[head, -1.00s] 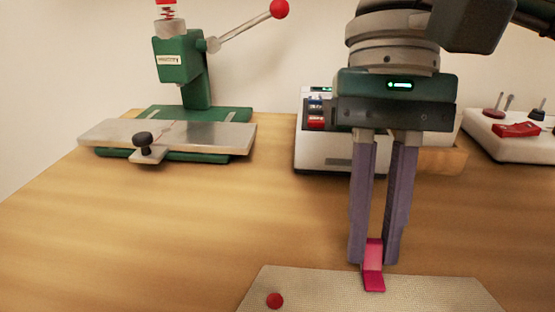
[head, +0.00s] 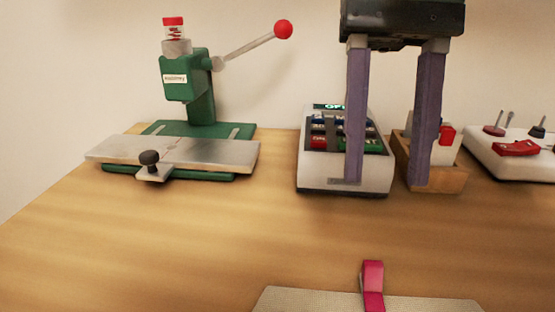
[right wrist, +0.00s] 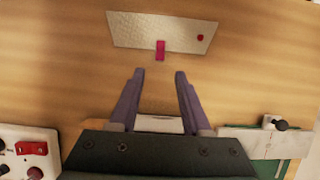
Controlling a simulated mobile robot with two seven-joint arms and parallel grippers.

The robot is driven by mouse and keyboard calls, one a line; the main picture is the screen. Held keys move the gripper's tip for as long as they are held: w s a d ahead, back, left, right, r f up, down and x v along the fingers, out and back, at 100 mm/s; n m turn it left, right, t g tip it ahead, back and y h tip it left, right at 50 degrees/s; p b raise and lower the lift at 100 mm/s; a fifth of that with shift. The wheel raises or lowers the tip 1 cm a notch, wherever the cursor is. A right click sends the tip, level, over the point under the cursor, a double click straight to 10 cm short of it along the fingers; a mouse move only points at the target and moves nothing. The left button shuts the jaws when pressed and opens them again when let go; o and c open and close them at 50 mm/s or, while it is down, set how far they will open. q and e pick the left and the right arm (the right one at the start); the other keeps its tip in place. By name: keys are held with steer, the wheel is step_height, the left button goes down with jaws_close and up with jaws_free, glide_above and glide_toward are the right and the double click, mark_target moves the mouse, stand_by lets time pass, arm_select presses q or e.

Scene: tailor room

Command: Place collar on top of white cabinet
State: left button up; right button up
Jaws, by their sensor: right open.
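A small magenta, folded strip (head: 372,285), perhaps the collar, sits at the far edge of a pale textured board (head: 430,305) at the bottom of the head view. In the right wrist view the strip (right wrist: 160,49) lies across the near edge of the board (right wrist: 130,27). My right gripper (head: 386,187) is open and empty, raised above the table. Its fingertips (right wrist: 160,71) point toward the strip, apart from it. I cannot identify a white cabinet for certain. My left gripper is not in view.
A white box with coloured keys (head: 345,177) and a wooden tray (head: 436,179) stand behind the fingers. A green press (head: 200,90) stands at the left, a white controller (head: 515,152) at the right. The table between them and the board is clear.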

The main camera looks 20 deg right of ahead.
steer(key=v, duration=0.3)
steer(key=shift+w+r+p, duration=0.1)
steer(key=shift+r+p, duration=0.15)
steer(key=shift+p, duration=0.15)
stand_by(0.7)
